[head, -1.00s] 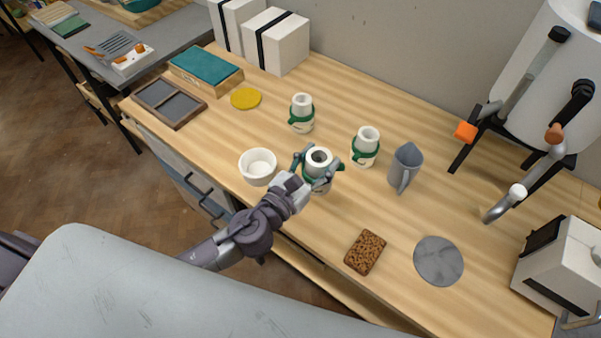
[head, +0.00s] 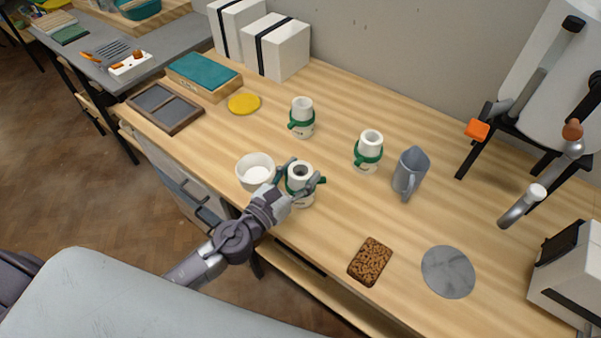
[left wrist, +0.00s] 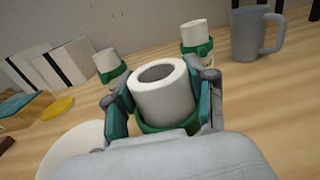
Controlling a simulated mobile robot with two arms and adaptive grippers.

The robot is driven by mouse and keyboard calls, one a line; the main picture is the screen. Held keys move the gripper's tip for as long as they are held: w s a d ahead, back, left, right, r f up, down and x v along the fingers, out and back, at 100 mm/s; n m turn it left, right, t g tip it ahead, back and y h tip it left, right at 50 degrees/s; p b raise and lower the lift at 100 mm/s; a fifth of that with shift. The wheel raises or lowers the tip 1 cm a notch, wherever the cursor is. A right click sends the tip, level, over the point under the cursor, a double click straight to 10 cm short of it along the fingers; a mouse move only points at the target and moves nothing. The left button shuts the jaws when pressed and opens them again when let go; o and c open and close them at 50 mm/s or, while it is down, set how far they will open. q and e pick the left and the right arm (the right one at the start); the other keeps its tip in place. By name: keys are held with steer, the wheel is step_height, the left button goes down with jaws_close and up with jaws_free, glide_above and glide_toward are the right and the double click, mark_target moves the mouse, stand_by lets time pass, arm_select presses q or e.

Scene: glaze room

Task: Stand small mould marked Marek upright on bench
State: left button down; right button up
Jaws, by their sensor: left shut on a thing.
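My left gripper (head: 303,181) is shut on a small white mould (head: 300,170) with a green band, near the bench's front edge. The mould is about upright with its round hollow top facing up. It also fills the middle of the left wrist view (left wrist: 165,98), between the two fingers. I cannot tell whether its base touches the bench (head: 300,229). Two similar banded moulds stand upright on the bench, one farther back (head: 302,105) and one to the right (head: 369,141). No name is readable on any of them. My right gripper is not in view.
A white bowl (head: 253,162) sits close to the left of the held mould. A grey jug (head: 411,171) stands to the right. A brown speckled tile (head: 370,261) and a grey disc (head: 448,271) lie front right. Bare bench lies between the moulds and the tile.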

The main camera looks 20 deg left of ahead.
arm_select(q)
steer(key=shift+f, duration=0.2)
steer(key=shift+c, duration=1.8)
jaws_free()
steer(key=shift+r, duration=0.15)
steer(key=shift+r, duration=0.1)
steer(key=b+v, duration=0.1)
steer(key=v, duration=0.2)
steer(key=b+v, duration=0.2)
steer(key=v, duration=0.2)
steer(key=b+v, duration=0.2)
steer(key=v, duration=0.2)
steer(key=shift+f, duration=0.25)
steer(key=shift+s+a+r+b, duration=0.15)
steer(key=shift+s+r+b, duration=0.15)
steer(key=shift+s, duration=0.2)
